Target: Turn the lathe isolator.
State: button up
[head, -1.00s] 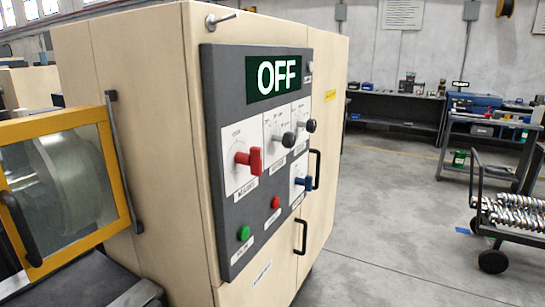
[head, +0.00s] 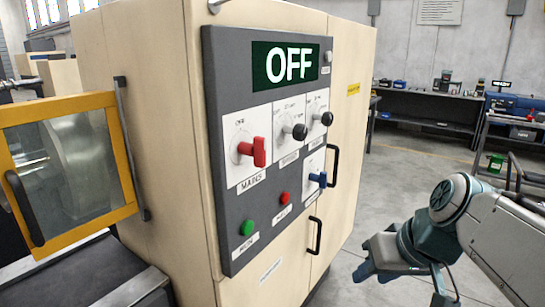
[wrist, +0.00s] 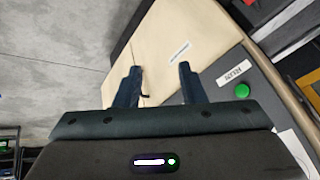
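The red isolator handle (head: 253,152), on a white plate labelled MAINS, is at the left of the grey control panel (head: 222,215). The display (head: 285,66) above it reads OFF. The handle is not seen in the wrist view. My gripper (head: 362,272) is low at the right of the cabinet in the head view, apart from the handle. In the wrist view my gripper (wrist: 159,70) has its two dark fingers spread, with nothing held between them.
Two black knobs (head: 299,132) and a blue handle (head: 318,179) are right of the red one. Green (head: 247,227) and red (head: 284,198) buttons sit below. Black door handles (head: 315,235) stick out beside the panel. Open floor (head: 400,170) lies right of the cabinet.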

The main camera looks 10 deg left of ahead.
jog(key=w+a+r+n+y+b, duration=0.2)
jog(key=w+a+r+n+y, duration=0.3)
jog(key=r, duration=0.4)
jog(key=n+y, duration=0.3)
jog(key=n, duration=0.2)
send_near(264, 148)
jog(key=shift+t, duration=0.4)
jog(key=p+x, duration=0.1)
jog(key=x, duration=1)
jog(key=shift+s+a+f, duration=0.15)
jog(key=shift+f, duration=0.05)
jog(key=c, duration=0.8)
